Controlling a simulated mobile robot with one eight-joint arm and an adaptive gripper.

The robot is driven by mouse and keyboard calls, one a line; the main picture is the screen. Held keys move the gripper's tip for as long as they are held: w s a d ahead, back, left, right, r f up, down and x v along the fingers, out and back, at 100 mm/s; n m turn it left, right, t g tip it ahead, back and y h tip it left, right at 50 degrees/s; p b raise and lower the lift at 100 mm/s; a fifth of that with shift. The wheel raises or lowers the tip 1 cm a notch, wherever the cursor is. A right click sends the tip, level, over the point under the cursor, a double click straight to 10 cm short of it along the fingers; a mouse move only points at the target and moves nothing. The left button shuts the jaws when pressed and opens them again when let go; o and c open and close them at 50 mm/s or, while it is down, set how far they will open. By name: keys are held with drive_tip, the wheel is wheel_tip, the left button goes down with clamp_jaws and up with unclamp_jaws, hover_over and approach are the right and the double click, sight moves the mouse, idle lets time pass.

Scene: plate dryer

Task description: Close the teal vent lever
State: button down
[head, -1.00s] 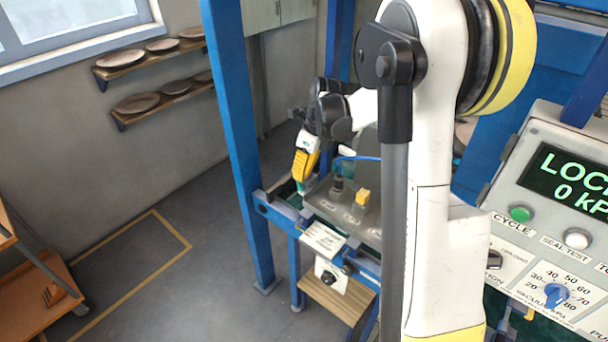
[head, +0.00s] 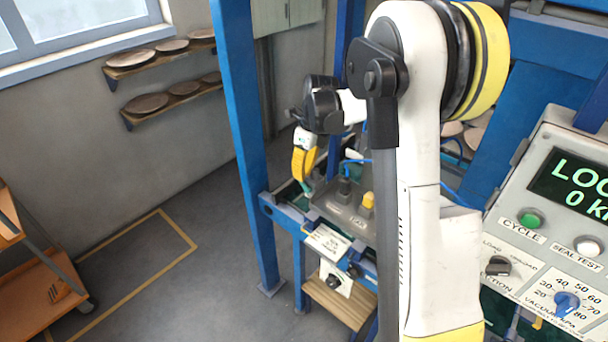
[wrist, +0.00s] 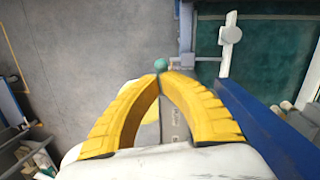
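The teal vent lever's round knob (wrist: 160,64) shows in the wrist view just beyond my fingertips. In the head view a small teal piece (head: 306,189) shows just below my gripper. My gripper (wrist: 160,75) has two curved yellow fingers whose tips come together, with no clear gap and nothing seen between them. In the head view my gripper (head: 303,176) points down at the left end of the grey fixture. I cannot tell whether the tips touch the knob. The rest of the lever is hidden.
A blue post (head: 241,150) stands left of my gripper. The control panel (head: 560,240) is at the right. Plates lie on wall shelves (head: 165,105).

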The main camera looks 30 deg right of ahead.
drive_tip(key=shift+w+a+f+b, duration=0.25)
drive_tip(key=shift+w+f+b, duration=0.2)
drive_tip(key=shift+w, duration=0.3)
idle(1.6)
idle(0.5)
